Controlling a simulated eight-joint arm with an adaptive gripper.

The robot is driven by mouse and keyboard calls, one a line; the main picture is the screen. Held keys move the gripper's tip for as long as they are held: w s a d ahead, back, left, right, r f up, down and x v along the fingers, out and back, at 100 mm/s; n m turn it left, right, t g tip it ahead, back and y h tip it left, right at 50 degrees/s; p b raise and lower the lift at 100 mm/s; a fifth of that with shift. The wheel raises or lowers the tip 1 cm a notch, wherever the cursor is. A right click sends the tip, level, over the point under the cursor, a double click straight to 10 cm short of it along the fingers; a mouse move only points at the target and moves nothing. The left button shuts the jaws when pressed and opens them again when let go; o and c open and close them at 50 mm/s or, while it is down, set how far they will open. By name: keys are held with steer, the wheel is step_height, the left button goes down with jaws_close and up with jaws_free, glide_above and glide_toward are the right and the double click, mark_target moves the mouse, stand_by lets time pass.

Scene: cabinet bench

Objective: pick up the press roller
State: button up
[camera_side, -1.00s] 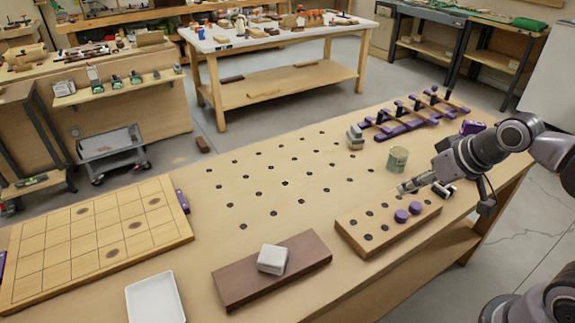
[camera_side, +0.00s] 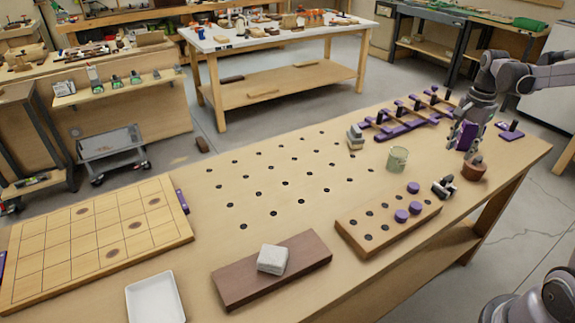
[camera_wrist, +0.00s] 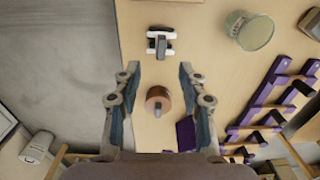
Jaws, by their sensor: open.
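A brown round wooden piece with a paler knob (camera_side: 473,172) stands near the bench's right edge. It also shows between my fingers in the wrist view (camera_wrist: 158,101). A small dark piece with pale ends (camera_side: 443,188) lies to its left, and it appears above the brown piece in the wrist view (camera_wrist: 160,42). I cannot tell for certain which of the two is the press roller. My gripper (camera_side: 470,150) points down over the brown piece, open and empty. Its two fingers (camera_wrist: 159,68) lie on either side of that piece in the wrist view, with gaps on both sides.
A purple block (camera_side: 462,135) stands behind my fingers; it shows close to the right finger in the wrist view (camera_wrist: 186,134). A greenish glass jar (camera_side: 397,159), a purple rack (camera_side: 405,127) and a holed wooden board (camera_side: 375,237) are nearby. A purple plate with a black post (camera_side: 511,134) stands right.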

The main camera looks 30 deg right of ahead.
glide_above(449, 177)
steer(key=shift+m, duration=0.3)
steer(key=f, duration=0.6)
steer(key=shift+s+a, duration=0.25)
steer(key=shift+w+d+f, duration=0.15)
steer(key=shift+f, duration=1.2)
steer(key=shift+w+d+f, duration=0.1)
steer(key=shift+w+f, duration=0.05)
steer(key=shift+f, duration=1.15)
jaws_close()
